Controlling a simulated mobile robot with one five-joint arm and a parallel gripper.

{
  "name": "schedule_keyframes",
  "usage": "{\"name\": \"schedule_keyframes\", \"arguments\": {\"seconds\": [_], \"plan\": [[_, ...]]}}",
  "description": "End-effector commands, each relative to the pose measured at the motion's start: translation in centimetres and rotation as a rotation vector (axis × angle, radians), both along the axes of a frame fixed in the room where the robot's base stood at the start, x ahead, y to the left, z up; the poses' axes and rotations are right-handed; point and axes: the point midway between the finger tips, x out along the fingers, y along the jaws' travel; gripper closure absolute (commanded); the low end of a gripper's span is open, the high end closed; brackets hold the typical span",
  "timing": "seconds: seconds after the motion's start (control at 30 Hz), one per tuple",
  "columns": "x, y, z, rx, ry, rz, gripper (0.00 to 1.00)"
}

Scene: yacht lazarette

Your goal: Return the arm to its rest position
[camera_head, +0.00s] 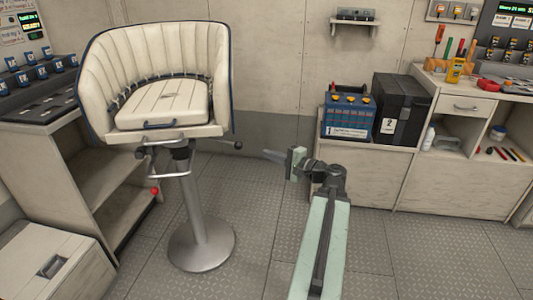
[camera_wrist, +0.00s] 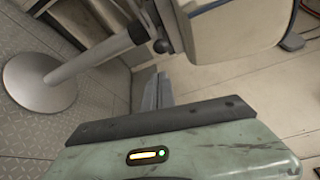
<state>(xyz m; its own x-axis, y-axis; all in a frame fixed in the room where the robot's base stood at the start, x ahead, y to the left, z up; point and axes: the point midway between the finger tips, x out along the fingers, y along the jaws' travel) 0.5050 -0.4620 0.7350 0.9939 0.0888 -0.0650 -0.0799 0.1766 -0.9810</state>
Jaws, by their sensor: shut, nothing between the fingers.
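My gripper (camera_head: 273,155) is at the end of my pale green arm, stretched out over the floor to the right of the helm seat (camera_head: 165,100). Its fingers point left toward the seat. In the wrist view my gripper (camera_wrist: 157,91) is shut, with its fingers together and nothing between them. The gripper appears apart from the seat.
A blue battery (camera_head: 347,117) and a black box (camera_head: 402,110) stand on a low cabinet behind my arm. A workbench with tools (camera_head: 468,95) is at the right. A shelved console (camera_head: 45,130) and a white chest (camera_head: 50,260) are at the left. Floor at the right is clear.

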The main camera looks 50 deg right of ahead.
Motion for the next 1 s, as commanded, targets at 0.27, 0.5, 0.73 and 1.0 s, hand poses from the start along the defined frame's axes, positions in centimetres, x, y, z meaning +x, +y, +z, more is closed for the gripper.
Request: {"name": "schedule_keyframes", "arguments": {"seconds": [0.27, 0.5, 0.73, 1.0], "plan": [[0.1, 0.0, 0.0, 0.000, 0.000, 0.000, 1.00], [1.9, 2.3, -1.1, -0.027, 0.045, 0.055, 1.00], [9.5, 17.3, -9.0, -0.257, 0.337, 0.421, 1.00], [10.4, 35.8, -18.6, -0.727, 0.712, 0.941, 1.00]]}}
